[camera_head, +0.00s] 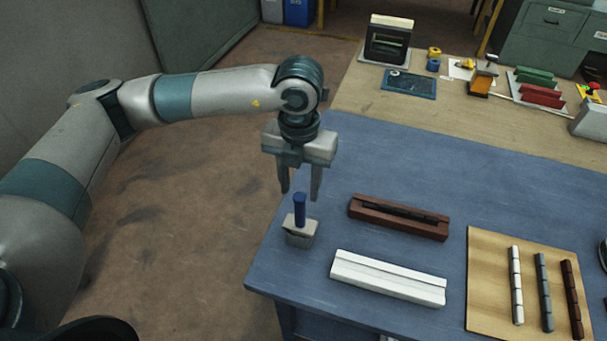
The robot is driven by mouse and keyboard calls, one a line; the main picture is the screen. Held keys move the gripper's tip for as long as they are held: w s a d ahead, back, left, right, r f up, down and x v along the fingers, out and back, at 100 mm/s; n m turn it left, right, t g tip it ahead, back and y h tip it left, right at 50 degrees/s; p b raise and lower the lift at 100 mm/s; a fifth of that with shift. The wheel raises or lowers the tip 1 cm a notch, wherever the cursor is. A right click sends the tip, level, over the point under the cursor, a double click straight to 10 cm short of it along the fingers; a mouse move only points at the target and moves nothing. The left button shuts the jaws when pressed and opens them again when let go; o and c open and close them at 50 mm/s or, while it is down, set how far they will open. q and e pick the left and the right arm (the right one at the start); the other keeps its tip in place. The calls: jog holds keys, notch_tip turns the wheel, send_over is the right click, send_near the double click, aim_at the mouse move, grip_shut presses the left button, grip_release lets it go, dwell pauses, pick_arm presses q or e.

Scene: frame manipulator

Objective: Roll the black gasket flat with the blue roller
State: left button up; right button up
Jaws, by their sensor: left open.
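My left gripper (300,196) is open and points down, its fingertips just above or level with the top of the blue roller's handle (300,211). I cannot tell whether the handle is between the fingers. The roller stands upright in a small pale grey holder (301,239) near the table's left edge; its lower part is hidden in the holder. A black strip, seemingly the black gasket (400,211), lies along the groove of a dark red-brown frame piece (362,213). My right gripper is not in view.
A white grooved frame piece (388,279) lies in front of the brown one. A tan board (487,260) at right holds white, grey and brown segmented strips. The blue table (390,165) is clear behind the frames. A wooden bench (450,112) behind carries several tools.

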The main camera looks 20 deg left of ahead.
aim_at(300, 210)
pick_arm(q)
jog(key=shift+s+r, duration=0.1)
jog(key=shift+s, duration=0.05)
dwell(0.4)
jog(key=shift+f+b, duration=0.4)
jog(key=shift+f, duration=0.75)
notch_tip(300, 210, down, 4)
jog(key=shift+r+b, duration=0.1)
jog(key=shift+b, duration=0.95)
jog(key=shift+f+b, duration=1.5)
jog(key=shift+b, duration=0.15)
jog(key=shift+c, duration=0.6)
grip_shut()
